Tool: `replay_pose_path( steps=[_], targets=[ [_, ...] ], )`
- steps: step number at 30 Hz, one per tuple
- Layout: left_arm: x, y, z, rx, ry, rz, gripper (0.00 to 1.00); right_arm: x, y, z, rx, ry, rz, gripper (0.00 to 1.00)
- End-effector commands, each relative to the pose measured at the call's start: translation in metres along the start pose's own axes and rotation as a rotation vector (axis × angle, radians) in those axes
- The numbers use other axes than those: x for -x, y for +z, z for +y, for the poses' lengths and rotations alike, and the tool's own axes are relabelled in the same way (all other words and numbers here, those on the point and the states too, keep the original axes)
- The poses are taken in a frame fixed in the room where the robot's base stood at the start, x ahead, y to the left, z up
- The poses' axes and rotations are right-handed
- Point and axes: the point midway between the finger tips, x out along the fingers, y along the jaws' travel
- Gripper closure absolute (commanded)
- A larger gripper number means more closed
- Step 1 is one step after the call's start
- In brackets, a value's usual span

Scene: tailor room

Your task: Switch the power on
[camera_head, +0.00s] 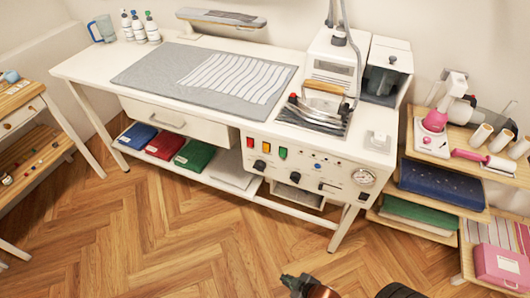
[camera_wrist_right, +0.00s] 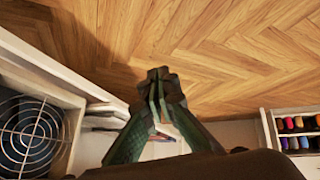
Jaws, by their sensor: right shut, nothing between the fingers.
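The white control panel (camera_head: 310,170) is on the front of the ironing table. It carries a red switch (camera_head: 250,142), a yellow switch (camera_head: 267,148) and a green switch (camera_head: 283,153) in a row, with black knobs below. A round gauge (camera_head: 363,178) sits at its right end. I cannot tell from the picture which control is the power. My right gripper (camera_head: 297,283) is at the bottom edge of the head view, in front of and apart from the panel. In the right wrist view its fingers (camera_wrist_right: 158,76) are together and empty. My left gripper is not in view.
An iron (camera_head: 318,112) rests on the tabletop above the panel, beside a white steam unit (camera_head: 330,62). Shelves with cones and folded cloth (camera_head: 440,190) stand at right. A wooden side table (camera_head: 22,105) is at left.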

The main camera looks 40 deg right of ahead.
Motion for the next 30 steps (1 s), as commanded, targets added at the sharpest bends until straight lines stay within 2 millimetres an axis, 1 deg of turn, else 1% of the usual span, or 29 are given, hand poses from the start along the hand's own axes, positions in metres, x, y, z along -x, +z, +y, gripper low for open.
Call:
replay_pose_path(
  steps=[1, 2, 3, 5, 6, 8, 9, 11, 12, 15, 18, 21, 24, 27, 30],
  targets=[
    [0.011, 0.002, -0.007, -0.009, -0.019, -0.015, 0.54, 0.024, -0.041, 0.03, 0.057, 0.072, 0.042, 1.0],
    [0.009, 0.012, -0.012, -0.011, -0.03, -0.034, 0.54, 0.031, -0.056, 0.045, 0.096, 0.117, 0.056, 1.0],
    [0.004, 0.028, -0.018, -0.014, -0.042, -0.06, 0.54, 0.039, -0.079, 0.066, 0.152, 0.179, 0.078, 1.0],
    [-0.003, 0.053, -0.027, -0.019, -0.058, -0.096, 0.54, 0.05, -0.109, 0.09, 0.233, 0.264, 0.108, 1.0],
    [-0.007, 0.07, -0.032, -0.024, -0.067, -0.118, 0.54, 0.058, -0.13, 0.104, 0.288, 0.319, 0.131, 1.0],
    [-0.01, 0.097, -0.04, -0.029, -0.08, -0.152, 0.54, 0.071, -0.163, 0.124, 0.37, 0.399, 0.162, 1.0],
    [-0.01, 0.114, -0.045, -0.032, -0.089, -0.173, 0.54, 0.082, -0.186, 0.136, 0.424, 0.453, 0.183, 1.0],
    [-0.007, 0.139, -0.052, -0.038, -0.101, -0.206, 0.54, 0.098, -0.22, 0.151, 0.507, 0.531, 0.212, 1.0],
    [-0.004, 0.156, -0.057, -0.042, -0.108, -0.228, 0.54, 0.109, -0.241, 0.16, 0.56, 0.581, 0.229, 1.0],
    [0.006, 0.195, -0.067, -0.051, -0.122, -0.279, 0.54, 0.134, -0.289, 0.175, 0.683, 0.69, 0.262, 1.0],
    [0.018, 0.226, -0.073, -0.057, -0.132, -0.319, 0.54, 0.154, -0.327, 0.183, 0.781, 0.775, 0.285, 1.0],
    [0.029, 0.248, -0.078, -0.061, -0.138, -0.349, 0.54, 0.166, -0.35, 0.187, 0.851, 0.831, 0.296, 1.0],
    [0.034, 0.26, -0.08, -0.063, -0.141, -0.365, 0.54, 0.171, -0.362, 0.188, 0.891, 0.861, 0.301, 1.0],
    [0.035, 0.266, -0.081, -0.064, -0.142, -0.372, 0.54, 0.172, -0.366, 0.188, 0.905, 0.871, 0.301, 1.0],
    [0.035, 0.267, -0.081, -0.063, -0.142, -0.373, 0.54, 0.171, -0.365, 0.188, 0.906, 0.872, 0.301, 1.0]
  ],
)
